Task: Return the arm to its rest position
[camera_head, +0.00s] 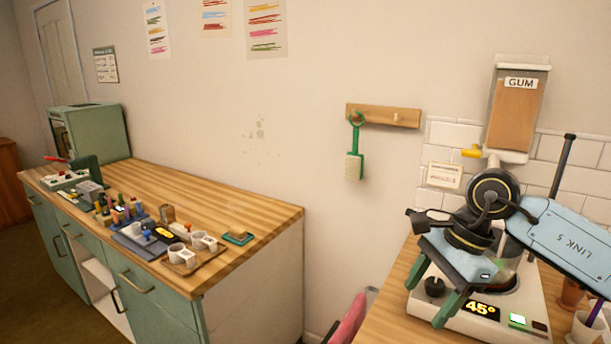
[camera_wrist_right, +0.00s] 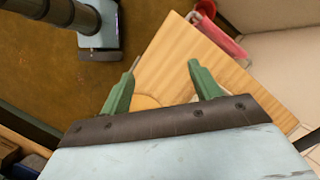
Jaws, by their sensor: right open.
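My right gripper (camera_head: 442,306) is at the right of the head view, with two green fingers spread apart and nothing between them. It is in front of the hot plate device (camera_head: 498,318) with the 45° display and hides part of it. My right arm comes in from the right edge. In the right wrist view my right gripper (camera_wrist_right: 158,82) shows its open fingers over the corner of a wooden counter (camera_wrist_right: 180,62), with brown floor beyond. My left gripper is not in the head view.
A GUM dispenser (camera_head: 516,108) hangs on the wall above the device. A green brush (camera_head: 354,165) hangs from a wooden rail. Pots (camera_head: 573,296) stand at the right edge. A pink object (camera_head: 350,320) is beside the near counter. The left counter (camera_head: 250,213) holds jars, cups and trays.

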